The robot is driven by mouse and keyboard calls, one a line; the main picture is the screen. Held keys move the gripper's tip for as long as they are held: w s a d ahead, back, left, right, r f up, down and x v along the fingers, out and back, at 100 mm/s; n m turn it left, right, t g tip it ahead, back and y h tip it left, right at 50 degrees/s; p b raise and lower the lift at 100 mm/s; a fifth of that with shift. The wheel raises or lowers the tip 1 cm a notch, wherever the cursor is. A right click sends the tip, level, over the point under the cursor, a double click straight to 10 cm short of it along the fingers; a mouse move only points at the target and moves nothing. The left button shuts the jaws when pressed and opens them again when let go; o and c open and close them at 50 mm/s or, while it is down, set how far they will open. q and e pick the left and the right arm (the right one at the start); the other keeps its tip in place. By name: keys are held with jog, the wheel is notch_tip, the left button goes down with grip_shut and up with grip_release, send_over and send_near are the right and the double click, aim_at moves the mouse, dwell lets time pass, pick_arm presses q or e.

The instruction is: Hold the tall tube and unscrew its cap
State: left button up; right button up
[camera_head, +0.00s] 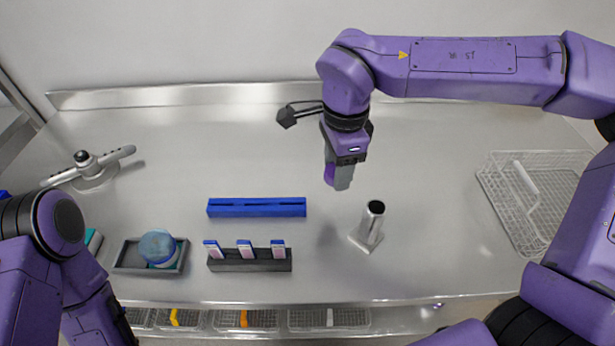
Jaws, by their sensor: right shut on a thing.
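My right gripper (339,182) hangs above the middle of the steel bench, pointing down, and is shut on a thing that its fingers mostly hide. A purple part (330,174) shows at the left of the grey fingers; it looks like part of the tall tube, but I cannot tell tube from cap. A metal cylinder (370,225) with a dark round top stands upright on a square base, just below and right of the gripper and apart from it. My left arm is at the lower left; its gripper is out of view.
A long blue block (257,207) lies left of the cylinder. A dark rack (250,260) holds three blue-topped slides. A grey tray (128,256) holds a round blue-lidded container (158,248). A wire basket (490,185) stands right, a grey-handled device (92,170) left. The back middle is clear.

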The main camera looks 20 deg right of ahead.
jog(key=s+r+m+b, duration=0.25)
jog(key=s+m, duration=0.25)
jog(key=m, duration=0.6)
jog(key=m+p, duration=0.1)
jog(key=p, duration=0.4)
send_over(309, 182)
notch_tip(309, 182, down, 10)
jog(key=shift+d+r, duration=0.1)
jog(key=shift+r, duration=0.05)
jog(key=shift+f, duration=1.5)
jog(key=shift+f, duration=0.1)
jog(key=o, duration=1.2)
jog(key=shift+c, duration=0.2)
